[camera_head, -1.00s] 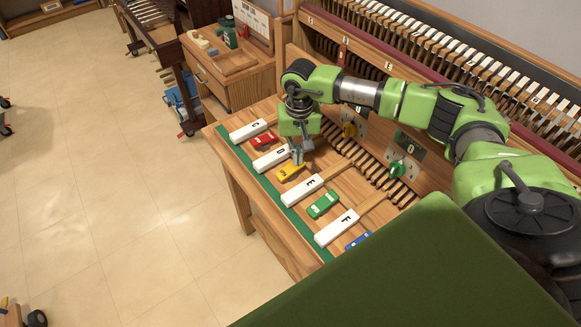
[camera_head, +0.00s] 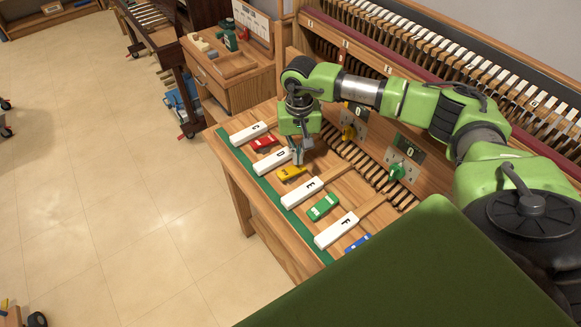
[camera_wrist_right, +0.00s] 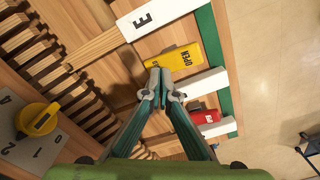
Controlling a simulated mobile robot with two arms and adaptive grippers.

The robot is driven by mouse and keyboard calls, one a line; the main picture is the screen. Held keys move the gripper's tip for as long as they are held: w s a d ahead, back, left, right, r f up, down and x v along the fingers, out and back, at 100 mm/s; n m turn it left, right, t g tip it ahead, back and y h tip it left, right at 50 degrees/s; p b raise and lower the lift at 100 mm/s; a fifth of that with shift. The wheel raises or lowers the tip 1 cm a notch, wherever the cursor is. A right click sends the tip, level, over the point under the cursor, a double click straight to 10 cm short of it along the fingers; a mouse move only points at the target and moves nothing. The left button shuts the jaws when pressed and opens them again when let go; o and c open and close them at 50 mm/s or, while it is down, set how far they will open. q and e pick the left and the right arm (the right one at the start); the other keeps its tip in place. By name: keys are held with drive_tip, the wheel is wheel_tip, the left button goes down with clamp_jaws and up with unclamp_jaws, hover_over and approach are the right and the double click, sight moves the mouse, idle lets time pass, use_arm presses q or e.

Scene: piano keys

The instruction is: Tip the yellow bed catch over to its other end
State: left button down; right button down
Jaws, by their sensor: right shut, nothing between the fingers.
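The yellow bed catch (camera_head: 291,173) is a small yellow block between the white keys D (camera_head: 272,161) and E (camera_head: 303,192). In the right wrist view the catch (camera_wrist_right: 186,56) shows the word OPEN on its end towards the green strip; lettering at its other end is partly hidden by my fingers. My right gripper (camera_head: 298,158) is shut and empty, pointing down at the catch. In the wrist view its fingertips (camera_wrist_right: 164,76) overlap the catch's inner end; I cannot tell whether they touch it. My left gripper is not in view.
A red catch (camera_head: 263,143) lies between keys C and D, a green catch (camera_head: 323,207) between E and F, and a blue one (camera_head: 357,243) beyond F. A yellow knob (camera_wrist_right: 36,120) and a green knob (camera_head: 397,172) stand on the back panel.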

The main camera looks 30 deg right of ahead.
sight(297, 167)
wheel_tip(297, 167, up, 5)
drive_tip(key=shift+f+p, duration=0.1)
drive_tip(key=shift+p, duration=0.85)
drive_tip(key=shift+f, duration=0.1)
